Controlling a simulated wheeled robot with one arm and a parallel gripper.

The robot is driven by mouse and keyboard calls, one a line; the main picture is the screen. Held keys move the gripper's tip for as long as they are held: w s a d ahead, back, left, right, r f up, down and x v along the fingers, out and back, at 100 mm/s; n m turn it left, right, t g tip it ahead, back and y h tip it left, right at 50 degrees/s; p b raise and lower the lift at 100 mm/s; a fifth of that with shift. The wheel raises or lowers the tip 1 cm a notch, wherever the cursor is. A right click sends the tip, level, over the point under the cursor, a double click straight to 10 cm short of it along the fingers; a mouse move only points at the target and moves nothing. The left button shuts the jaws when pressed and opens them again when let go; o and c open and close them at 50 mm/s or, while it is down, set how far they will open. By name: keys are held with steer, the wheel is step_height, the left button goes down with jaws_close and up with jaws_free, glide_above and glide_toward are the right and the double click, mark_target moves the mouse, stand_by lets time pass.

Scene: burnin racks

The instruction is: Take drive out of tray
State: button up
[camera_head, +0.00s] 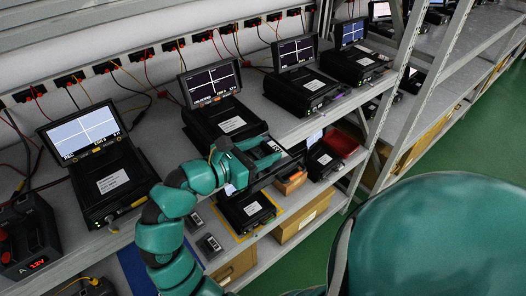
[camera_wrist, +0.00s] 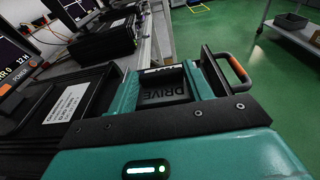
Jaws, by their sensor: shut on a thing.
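My gripper (camera_head: 272,150) reaches in front of a black test unit (camera_head: 228,122) on the upper shelf. In the wrist view its two teal fingers (camera_wrist: 165,78) are closed on the sides of the drive (camera_wrist: 166,94), a dark block with raised DRIVE lettering. A dark frame with an orange-gripped handle (camera_wrist: 238,70) shows just past the right finger; it looks like the front of the tray. I cannot tell whether the drive is still seated in the tray. In the head view the gripper mostly hides drive and tray.
Other test units with screens stand along the upper shelf, one at left (camera_head: 105,180) and one at right (camera_head: 300,90). The lower shelf holds another unit (camera_head: 247,210) and an orange box (camera_head: 291,182). A metal post (camera_head: 385,130) stands to the right.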

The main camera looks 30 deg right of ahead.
step_height(320, 180, up, 8)
steer(key=b, duration=0.3)
step_height(320, 180, up, 5)
glide_above(261, 157)
steer(key=shift+r, duration=0.1)
stand_by(0.6)
